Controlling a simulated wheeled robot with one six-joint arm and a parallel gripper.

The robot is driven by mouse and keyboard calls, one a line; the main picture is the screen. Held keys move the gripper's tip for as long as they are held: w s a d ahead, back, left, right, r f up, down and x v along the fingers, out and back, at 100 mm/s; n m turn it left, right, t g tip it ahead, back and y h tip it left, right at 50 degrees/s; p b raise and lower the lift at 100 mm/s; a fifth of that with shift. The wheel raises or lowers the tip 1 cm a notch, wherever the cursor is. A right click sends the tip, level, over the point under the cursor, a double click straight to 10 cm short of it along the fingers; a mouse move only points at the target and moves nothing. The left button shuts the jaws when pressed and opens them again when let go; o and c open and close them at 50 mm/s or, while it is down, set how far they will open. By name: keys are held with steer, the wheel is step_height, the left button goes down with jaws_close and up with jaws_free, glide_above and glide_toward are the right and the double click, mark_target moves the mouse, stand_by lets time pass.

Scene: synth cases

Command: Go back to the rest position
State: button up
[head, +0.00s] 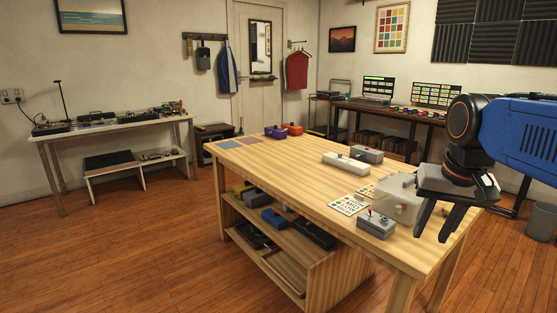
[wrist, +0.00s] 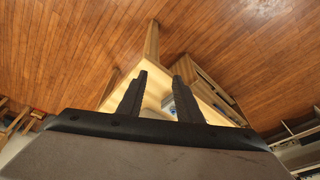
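My gripper (head: 437,222) hangs at the right of the head view, at the end of my blue arm, over the right end of the wooden table (head: 290,158). Its two dark fingers point down and stand apart. In the wrist view my gripper (wrist: 161,75) shows both fingers apart with nothing held between them. The table corner and the floor lie beyond them. A grey box with small knobs (head: 376,225) sits on the table just left of the fingers. A pale translucent box (head: 398,203) is partly hidden behind my gripper.
Wooden floor (head: 110,245) is clear at the left.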

steer(key=s+a+f+n+t, duration=0.1)
steer(key=s+f+n, duration=0.1)
steer(key=s+f, duration=0.3)
steer(key=s+a+f+n, duration=0.1)
steer(key=s+a+f, duration=0.1)
steer(key=s+f, duration=0.4)
step_height(320, 180, down, 4)
steer(key=shift+a+r+n+t, duration=0.25)
steer(key=shift+n+t, duration=0.15)
steer(key=shift+s, duration=0.1)
